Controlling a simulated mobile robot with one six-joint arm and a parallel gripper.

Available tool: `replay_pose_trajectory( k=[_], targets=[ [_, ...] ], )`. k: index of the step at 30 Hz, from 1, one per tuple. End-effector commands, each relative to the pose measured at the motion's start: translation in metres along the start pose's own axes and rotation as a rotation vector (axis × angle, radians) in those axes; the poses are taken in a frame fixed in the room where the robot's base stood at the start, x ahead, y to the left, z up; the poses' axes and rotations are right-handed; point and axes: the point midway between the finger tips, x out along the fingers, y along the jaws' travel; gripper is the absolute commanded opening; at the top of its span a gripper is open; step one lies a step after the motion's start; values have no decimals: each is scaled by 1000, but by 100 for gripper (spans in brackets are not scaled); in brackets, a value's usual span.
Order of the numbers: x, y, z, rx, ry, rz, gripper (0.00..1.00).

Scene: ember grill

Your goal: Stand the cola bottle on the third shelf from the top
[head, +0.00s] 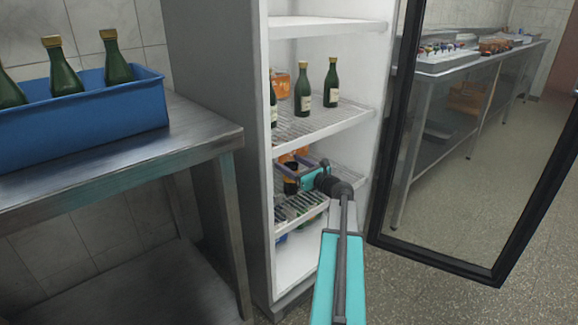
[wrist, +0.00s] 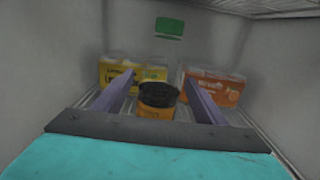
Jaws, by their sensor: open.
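The cola bottle appears to be the dark-topped item with an orange-yellow band (wrist: 158,100) in the wrist view. It stands between my two fingers, with a gap visible on each side. In the head view a dark bottle (head: 290,187) shows just left of my gripper, partly hidden by it. My gripper (head: 303,174) reaches into the open fridge, at the wire shelf (head: 340,180) below the one with green bottles. In the wrist view my gripper (wrist: 159,82) is open around the bottle. Contact at the bottle's base is hidden.
A yellow carton (wrist: 120,73) and an orange carton (wrist: 215,86) stand behind the bottle. Green bottles (head: 331,82) stand on the shelf above. The glass door (head: 470,180) is open on the right. A steel table (head: 150,150) with a blue crate (head: 110,120) stands left.

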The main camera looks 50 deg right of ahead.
Motion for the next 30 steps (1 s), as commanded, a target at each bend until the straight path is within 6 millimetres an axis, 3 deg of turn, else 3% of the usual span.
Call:
replay_pose_trajectory(
  k=[6,11,30],
  targets=[
    [-1,0,3,-1,0,-1,65],
    [-15,0,4,1,1,-3,65],
    [-107,0,4,1,1,-3,65]
  ],
)
